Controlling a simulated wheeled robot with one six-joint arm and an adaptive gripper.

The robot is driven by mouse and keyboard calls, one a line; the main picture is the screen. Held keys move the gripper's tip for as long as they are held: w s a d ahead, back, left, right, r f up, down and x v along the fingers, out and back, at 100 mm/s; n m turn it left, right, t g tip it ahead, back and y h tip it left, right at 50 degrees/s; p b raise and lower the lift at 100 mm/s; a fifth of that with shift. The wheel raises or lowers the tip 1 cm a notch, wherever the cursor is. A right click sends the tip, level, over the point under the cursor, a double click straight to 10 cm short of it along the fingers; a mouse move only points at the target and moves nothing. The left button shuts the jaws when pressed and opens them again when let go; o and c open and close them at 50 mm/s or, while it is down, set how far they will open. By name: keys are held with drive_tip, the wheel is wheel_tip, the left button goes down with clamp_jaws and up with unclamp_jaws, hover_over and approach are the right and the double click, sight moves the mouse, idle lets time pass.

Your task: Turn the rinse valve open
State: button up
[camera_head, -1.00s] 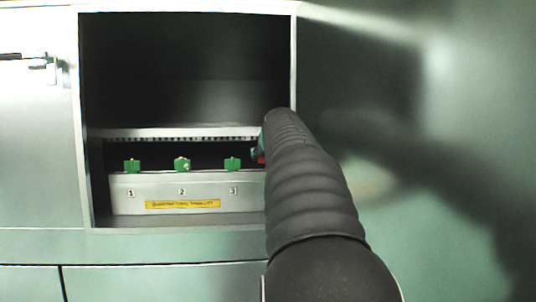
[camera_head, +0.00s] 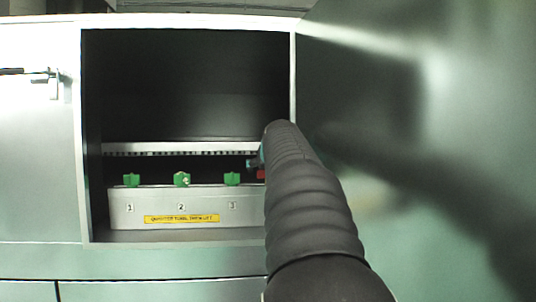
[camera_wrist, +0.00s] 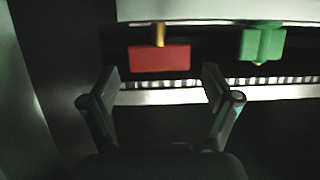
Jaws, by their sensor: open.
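A red flat handle (camera_wrist: 160,58) on a brass stem shows in the wrist view; I cannot read any label marking it as the rinse valve. A small piece of the red handle (camera_head: 261,174) shows in the head view beside my arm. My gripper (camera_wrist: 160,82) is open and empty, with one finger on each side of the red handle's span. The handle lies ahead of the fingertips, and I cannot tell the exact gap. In the head view my gripper is mostly hidden behind my arm.
Green valve knobs numbered 1 (camera_head: 131,180), 2 (camera_head: 182,180) and 3 (camera_head: 232,179) stand along a pale box (camera_head: 150,205) with a yellow label. A slotted rail (camera_head: 180,148) runs behind. The dark cabinet's right frame edge (camera_head: 293,80) is close to my arm.

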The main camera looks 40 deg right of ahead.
wheel_tip(320, 180, up, 9)
drive_tip(key=shift+r, duration=0.15)
idle(0.4)
idle(0.5)
drive_tip(key=s+a+f+n+g+y, duration=0.15)
drive_tip(key=s+a+f, duration=0.25)
drive_tip(key=a+f, duration=0.55)
drive_tip(key=s+a+f+n+g+y, duration=0.15)
drive_tip(key=s+a+f+y, duration=0.35)
drive_tip(key=a, duration=0.8)
drive_tip(key=s+a+f+n+g, duration=0.1)
drive_tip(key=s+a+f, duration=0.3)
drive_tip(key=f, duration=0.5)
drive_tip(key=s+a+f+n+g+p, duration=0.1)
drive_tip(key=s+a+f, duration=0.4)
drive_tip(key=s+f, duration=0.4)
drive_tip(key=s+a+f+n+g, duration=0.1)
drive_tip(key=s+a+f, duration=0.4)
drive_tip(key=f, duration=0.5)
drive_tip(key=shift+s+p, duration=0.3)
drive_tip(key=shift+s, duration=0.95)
